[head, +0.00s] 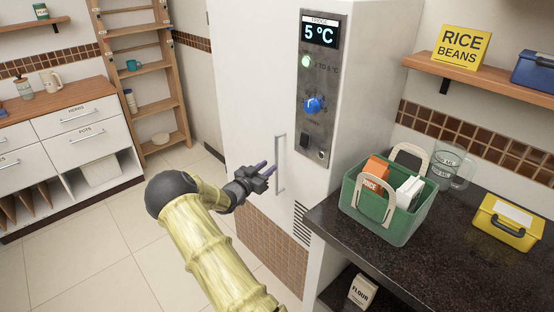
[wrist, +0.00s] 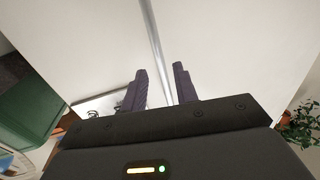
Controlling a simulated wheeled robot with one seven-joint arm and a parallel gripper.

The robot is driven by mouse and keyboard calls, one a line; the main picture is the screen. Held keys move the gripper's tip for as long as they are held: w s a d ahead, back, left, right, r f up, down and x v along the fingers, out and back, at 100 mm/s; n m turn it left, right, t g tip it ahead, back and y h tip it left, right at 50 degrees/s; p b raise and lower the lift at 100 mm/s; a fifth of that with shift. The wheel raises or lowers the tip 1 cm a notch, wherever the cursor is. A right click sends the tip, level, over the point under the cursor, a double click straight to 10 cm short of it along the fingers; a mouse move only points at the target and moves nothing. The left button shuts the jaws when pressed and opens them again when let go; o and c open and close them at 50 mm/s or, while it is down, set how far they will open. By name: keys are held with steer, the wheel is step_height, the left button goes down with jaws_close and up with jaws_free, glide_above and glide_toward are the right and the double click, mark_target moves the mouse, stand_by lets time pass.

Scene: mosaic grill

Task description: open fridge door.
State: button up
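The fridge (head: 250,75) is a tall white unit, and its door looks closed. A vertical grey bar handle (head: 280,163) stands on its front, below and left of the control panel. My gripper (head: 268,168) is at the height of the handle, just left of it, with its fingers pointing toward it. In the wrist view my gripper (wrist: 160,85) has its two dark fingers apart, with a clear gap and nothing clamped. A thin grey strip (wrist: 152,40) runs up the white surface beyond the gap. I cannot tell whether it is the handle or a door edge.
The control panel (head: 318,90) has a 5 °C display and a blue knob. A dark counter (head: 455,235) on the right holds a green caddy (head: 385,225), a glass jug and a yellow box (head: 508,224). Tiled floor (head: 85,250) lies open at left, before drawers and a wooden shelf.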

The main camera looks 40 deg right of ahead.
mark_target(276, 159)
steer(key=x, duration=0.6)
jaws_close()
